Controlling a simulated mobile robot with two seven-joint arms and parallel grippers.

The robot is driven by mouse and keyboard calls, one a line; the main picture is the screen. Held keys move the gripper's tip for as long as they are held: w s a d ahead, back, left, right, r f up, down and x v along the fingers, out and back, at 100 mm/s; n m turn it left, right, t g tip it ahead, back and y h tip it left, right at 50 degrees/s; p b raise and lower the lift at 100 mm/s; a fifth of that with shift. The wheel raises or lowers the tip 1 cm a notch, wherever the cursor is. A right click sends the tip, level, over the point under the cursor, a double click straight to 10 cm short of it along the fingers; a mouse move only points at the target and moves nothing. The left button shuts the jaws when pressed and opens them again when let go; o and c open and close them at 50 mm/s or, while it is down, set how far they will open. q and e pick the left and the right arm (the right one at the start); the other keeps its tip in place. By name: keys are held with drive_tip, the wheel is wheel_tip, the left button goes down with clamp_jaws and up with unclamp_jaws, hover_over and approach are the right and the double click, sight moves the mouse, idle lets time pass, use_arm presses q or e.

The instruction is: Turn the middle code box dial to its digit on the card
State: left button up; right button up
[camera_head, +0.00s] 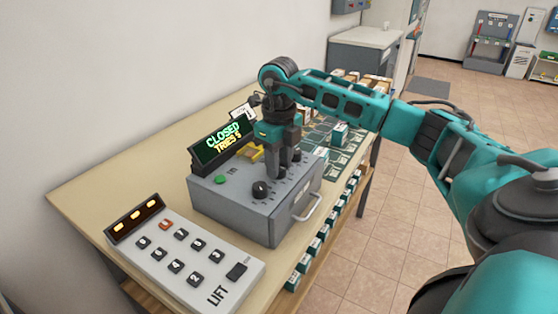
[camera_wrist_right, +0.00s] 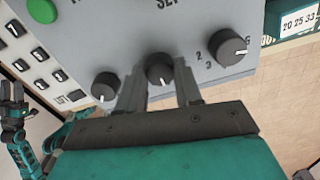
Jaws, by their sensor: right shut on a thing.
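The grey code box (camera_head: 235,200) stands on the table, its display (camera_head: 222,140) reading CLOSED, TRIES 5. My right gripper (camera_head: 283,172) points down over its top, shut on the middle dial. In the right wrist view the middle dial (camera_wrist_right: 160,68) sits between the two fingers, its white mark toward the bottom. The left dial (camera_wrist_right: 105,86) and right dial (camera_wrist_right: 228,47) are outside the fingers. A white card (camera_head: 240,113) stands behind the display, mostly hidden; its digits are unreadable. My left gripper (camera_wrist_right: 12,100) shows small at the wrist view's left edge, fingers apart.
A LIFT keypad (camera_head: 185,255) lies left of the box. A green button (camera_head: 220,180) and a front handle (camera_head: 308,208) are on the box. Small labelled boxes (camera_head: 340,133) and a grid stand behind to the right. Tiled floor (camera_head: 400,190) is clear to the right.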

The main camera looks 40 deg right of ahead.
drive_tip(key=o, duration=1)
drive_tip(key=shift+o, duration=0.2)
drive_tip(key=shift+r, duration=0.15)
wheel_tip(320, 180, up, 13)
drive_tip(key=p, duration=0.1)
drive_tip(key=shift+f, duration=0.2)
